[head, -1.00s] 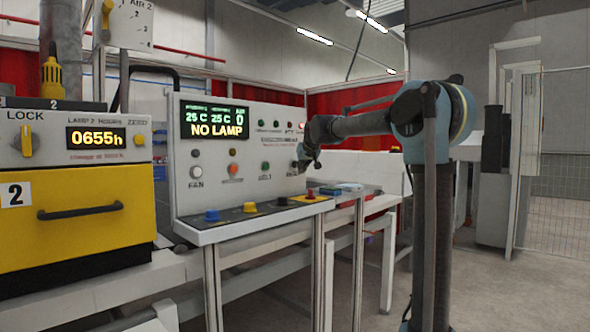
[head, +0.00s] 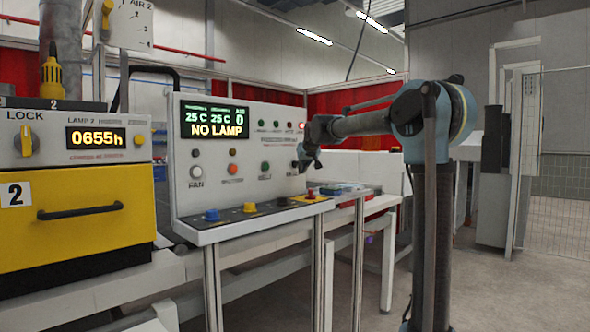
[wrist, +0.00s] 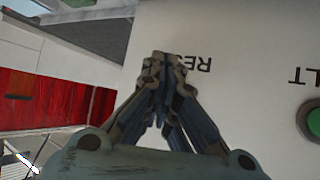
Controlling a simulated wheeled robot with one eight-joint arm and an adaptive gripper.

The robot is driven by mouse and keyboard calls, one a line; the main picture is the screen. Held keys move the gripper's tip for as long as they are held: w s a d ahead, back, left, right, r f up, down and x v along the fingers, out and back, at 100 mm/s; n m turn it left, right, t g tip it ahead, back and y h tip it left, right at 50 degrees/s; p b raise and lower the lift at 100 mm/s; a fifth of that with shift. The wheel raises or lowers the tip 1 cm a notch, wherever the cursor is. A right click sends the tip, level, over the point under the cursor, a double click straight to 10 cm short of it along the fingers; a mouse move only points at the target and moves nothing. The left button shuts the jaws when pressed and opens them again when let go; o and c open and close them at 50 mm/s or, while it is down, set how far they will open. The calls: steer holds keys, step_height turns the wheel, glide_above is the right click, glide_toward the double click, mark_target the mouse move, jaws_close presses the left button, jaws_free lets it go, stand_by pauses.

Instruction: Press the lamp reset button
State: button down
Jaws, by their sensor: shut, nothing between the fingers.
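The grey-white control panel (head: 215,155) stands left of my arm, its screen (head: 215,122) reading "NO LAMP". Its lower row holds a white FAN button (head: 196,172), an orange button (head: 233,169) and a green button (head: 265,167). My gripper (head: 304,168) is at the right end of this row, fingers shut and empty. In the wrist view the fingertips (wrist: 164,60) are in front of the panel face beside an upside-down label (wrist: 193,62) starting "RES". The button of that label is hidden behind the fingers. I cannot tell whether the fingertips touch it.
The green button (wrist: 314,118) shows at the wrist view's right edge. A sloped ledge (head: 205,236) below the panel carries several coloured knobs and a red button (head: 310,193). A yellow lamp unit (head: 80,220) stands at left. The floor at right is clear.

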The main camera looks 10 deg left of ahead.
steer(key=shift+w+a, duration=0.45)
steer(key=shift+a, duration=0.25)
stand_by(1.1)
steer(key=shift+s+d, duration=0.15)
stand_by(0.3)
steer(key=shift+s+d, duration=0.4)
steer(key=shift+d, duration=0.15)
steer(key=shift+s+d, duration=0.8)
steer(key=shift+d, duration=0.2)
steer(key=shift+s+d, duration=0.75)
steer(key=shift+d, duration=0.2)
